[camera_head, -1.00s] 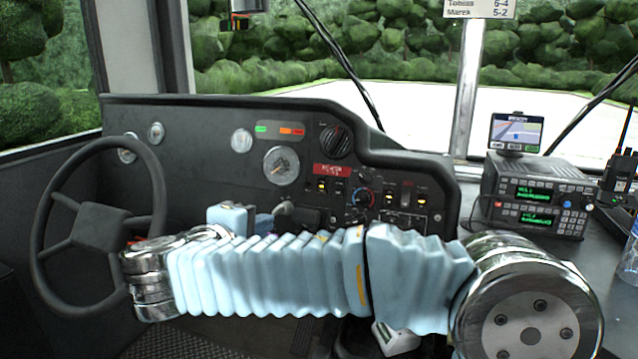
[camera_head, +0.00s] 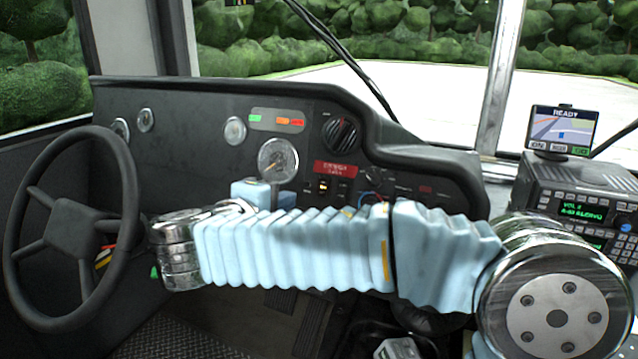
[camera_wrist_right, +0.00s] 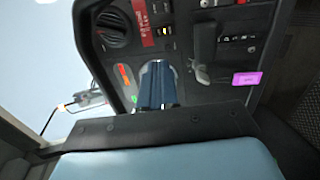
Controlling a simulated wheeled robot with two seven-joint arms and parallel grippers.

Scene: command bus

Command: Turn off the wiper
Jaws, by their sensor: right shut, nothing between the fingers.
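A windscreen wiper (camera_head: 345,60) slants across the glass above the dashboard. I cannot read which control works the wiper. My right gripper (camera_head: 270,196) is shut and empty, just below the round gauge (camera_head: 278,160) and left of the knob. In the wrist view the gripper (camera_wrist_right: 158,82) points at the panel; contact cannot be told. My forearm hides the lower panel. My left gripper is out of view.
A steering wheel (camera_head: 70,228) stands at the left. A small display (camera_head: 562,130) and a radio unit (camera_head: 585,195) stand at the right. A grey lever (camera_wrist_right: 204,50) and a magenta patch (camera_wrist_right: 247,78) show on the panel in the wrist view.

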